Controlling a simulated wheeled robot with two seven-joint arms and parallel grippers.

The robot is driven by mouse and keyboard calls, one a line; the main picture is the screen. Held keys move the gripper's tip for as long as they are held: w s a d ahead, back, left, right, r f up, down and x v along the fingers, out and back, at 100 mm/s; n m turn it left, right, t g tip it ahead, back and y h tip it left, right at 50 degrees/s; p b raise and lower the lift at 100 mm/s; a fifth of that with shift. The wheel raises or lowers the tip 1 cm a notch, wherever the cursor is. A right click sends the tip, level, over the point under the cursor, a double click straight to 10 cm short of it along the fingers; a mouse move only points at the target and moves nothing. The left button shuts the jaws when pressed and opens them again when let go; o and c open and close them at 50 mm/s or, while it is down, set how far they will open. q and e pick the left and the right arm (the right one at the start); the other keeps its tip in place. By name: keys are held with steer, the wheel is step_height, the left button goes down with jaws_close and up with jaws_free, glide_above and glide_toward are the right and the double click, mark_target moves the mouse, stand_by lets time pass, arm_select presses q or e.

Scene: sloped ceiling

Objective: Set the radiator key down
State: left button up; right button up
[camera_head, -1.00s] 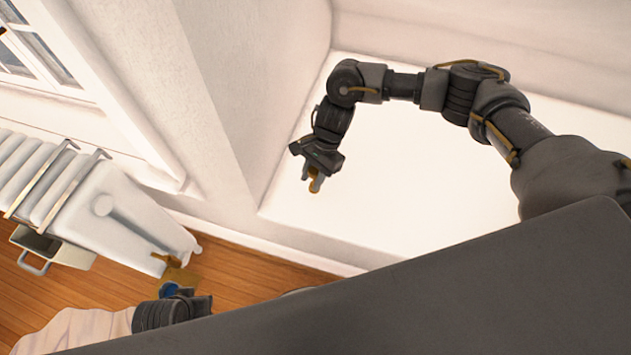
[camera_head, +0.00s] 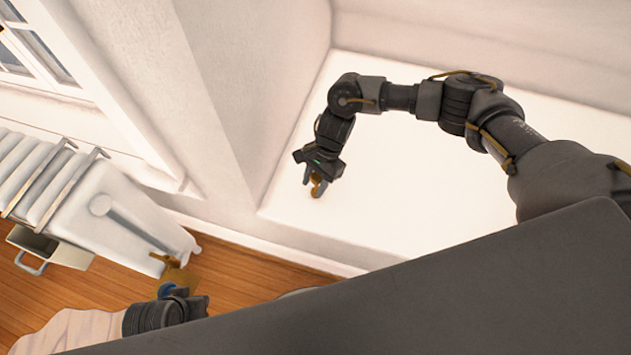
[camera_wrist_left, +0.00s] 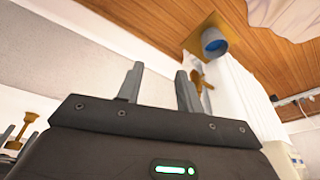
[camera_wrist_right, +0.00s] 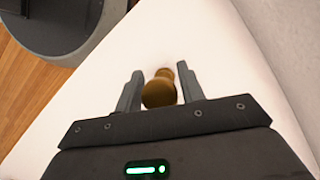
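The radiator key (camera_head: 317,187) is a small brass piece at the tip of my right gripper (camera_head: 309,178), over the white surface (camera_head: 430,190). In the right wrist view its rounded knob (camera_wrist_right: 159,93) sits between the two fingers, with little or no gap, and a narrower part lies beyond. I cannot tell whether the key touches the surface. My left gripper (camera_wrist_left: 158,85) is open and empty, its fingers parted; in the head view its wrist shows at lower left.
A white radiator (camera_head: 110,205) stands at left with a beige container (camera_head: 60,248) by it. A brass valve (camera_head: 165,259), a brown plate (camera_wrist_left: 200,42) and a blue round piece (camera_wrist_left: 214,42) are near my left gripper. The white surface is otherwise clear.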

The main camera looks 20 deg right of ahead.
steer(key=shift+o, duration=1.1)
arm_select(q)
steer(key=shift+f, duration=0.1)
arm_select(e)
steer(key=shift+r, duration=0.1)
arm_select(q)
steer(key=shift+f+p, duration=0.35)
steer(key=shift+f, duration=0.5)
arm_select(e)
steer(key=v, duration=1.2)
arm_select(q)
steer(key=shift+w, duration=0.15)
steer(key=shift+r, duration=0.1)
